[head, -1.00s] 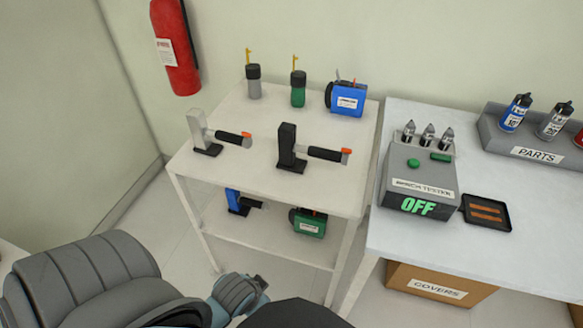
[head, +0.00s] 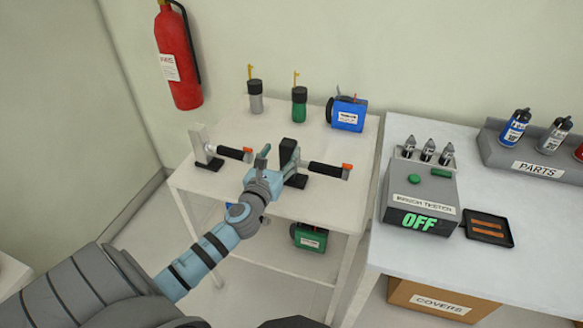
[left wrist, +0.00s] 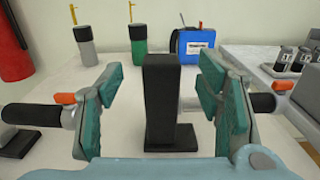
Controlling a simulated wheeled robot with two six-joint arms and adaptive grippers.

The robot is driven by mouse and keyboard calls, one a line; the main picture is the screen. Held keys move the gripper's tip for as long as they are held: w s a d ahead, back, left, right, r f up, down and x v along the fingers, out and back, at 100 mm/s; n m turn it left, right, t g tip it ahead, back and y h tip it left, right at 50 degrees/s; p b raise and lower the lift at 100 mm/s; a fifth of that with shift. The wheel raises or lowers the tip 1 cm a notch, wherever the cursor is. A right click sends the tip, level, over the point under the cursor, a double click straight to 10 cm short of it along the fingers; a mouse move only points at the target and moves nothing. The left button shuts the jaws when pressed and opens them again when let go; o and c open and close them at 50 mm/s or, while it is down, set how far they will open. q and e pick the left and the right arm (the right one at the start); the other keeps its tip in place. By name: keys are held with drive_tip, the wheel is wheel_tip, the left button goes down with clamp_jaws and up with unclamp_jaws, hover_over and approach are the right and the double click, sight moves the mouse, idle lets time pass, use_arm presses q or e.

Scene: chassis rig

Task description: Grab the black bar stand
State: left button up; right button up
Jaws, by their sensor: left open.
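The black bar stand (head: 289,152) stands upright on the top of the white shelf unit, with a black handle (head: 325,169) with an orange tip reaching out to its right. In the left wrist view its black post (left wrist: 162,98) rises between the two teal-padded fingers, with a visible gap on each side. My left gripper (head: 276,158) is open at the stand, its fingers on either side of the post and partly covering it in the head view. My right gripper is not in view.
A silver bar stand (head: 201,143) stands left of the black one. Behind are a grey bottle (head: 256,98), a green bottle (head: 299,104) and a blue box (head: 347,114). The bench tester (head: 421,203) sits on the table at right. A green box (head: 308,237) is below.

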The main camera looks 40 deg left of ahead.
sight(286, 147)
use_arm(q)
drive_tip(key=x, duration=0.4)
drive_tip(key=b+x, duration=0.1)
drive_tip(key=x, duration=0.1)
drive_tip(key=shift+d+f, duration=0.1)
drive_tip(key=shift+f, duration=0.2)
drive_tip(key=shift+r, duration=0.1)
clamp_jaws()
